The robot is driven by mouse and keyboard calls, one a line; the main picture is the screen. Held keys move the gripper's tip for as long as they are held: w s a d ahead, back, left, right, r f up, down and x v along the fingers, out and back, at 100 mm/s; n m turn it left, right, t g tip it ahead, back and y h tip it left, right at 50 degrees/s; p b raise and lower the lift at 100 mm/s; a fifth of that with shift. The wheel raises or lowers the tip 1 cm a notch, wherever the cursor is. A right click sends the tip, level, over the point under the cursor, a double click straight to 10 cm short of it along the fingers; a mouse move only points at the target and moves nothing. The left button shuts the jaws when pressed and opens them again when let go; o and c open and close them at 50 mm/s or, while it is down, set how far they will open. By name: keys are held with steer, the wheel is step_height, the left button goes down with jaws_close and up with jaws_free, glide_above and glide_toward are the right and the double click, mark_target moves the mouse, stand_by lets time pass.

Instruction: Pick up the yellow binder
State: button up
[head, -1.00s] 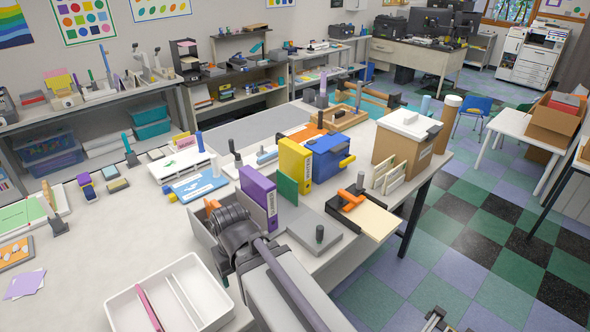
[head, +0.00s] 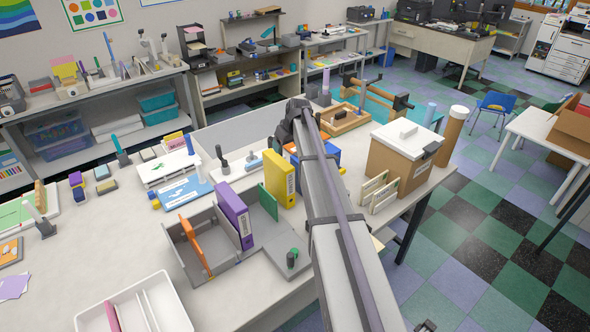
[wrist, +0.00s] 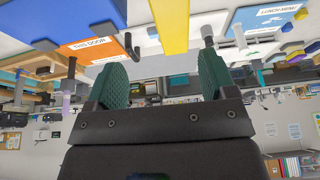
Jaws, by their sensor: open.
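The yellow binder (head: 282,178) stands upright on the table in the head view, with its labelled spine showing. It also shows in the wrist view (wrist: 169,24) as a yellow strip at the top, lined up with the gap between my fingers. My gripper (wrist: 161,65) is open and empty, its two green-padded fingers spread wide. In the head view my arm's end is behind and slightly right of the binder, and the fingers are hidden by the arm.
A green panel (head: 268,202) stands just left of the binder, and a purple binder (head: 233,217) stands in a grey holder further left. A blue box (head: 331,151) is partly behind my arm. A cardboard box (head: 400,158) stands to the right. A white tray (head: 172,316) is at front left.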

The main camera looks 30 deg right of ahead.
mark_target(279, 160)
steer(key=shift+s+a, duration=0.25)
steer(key=shift+a, duration=0.15)
steer(key=shift+a+f+b, duration=0.15)
steer(key=shift+a+b, duration=0.25)
steer(key=shift+a, duration=0.15)
steer(key=b+x, duration=0.4)
steer(key=x, duration=0.1)
steer(key=shift+s+d+f+b, duration=0.1)
steer(key=shift+d+f+b, duration=0.15)
steer(key=shift+b, duration=0.1)
steer(key=shift+a+r, duration=0.15)
steer(key=shift+a, duration=0.1)
steer(key=b+x, duration=0.4)
steer(key=x, duration=0.1)
steer(key=shift+s+d, duration=0.15)
steer(key=shift+d, duration=0.05)
steer(key=shift+f+b, duration=0.25)
steer(key=shift+b, duration=0.25)
steer(key=shift+r, duration=0.25)
steer(key=shift+f, duration=0.25)
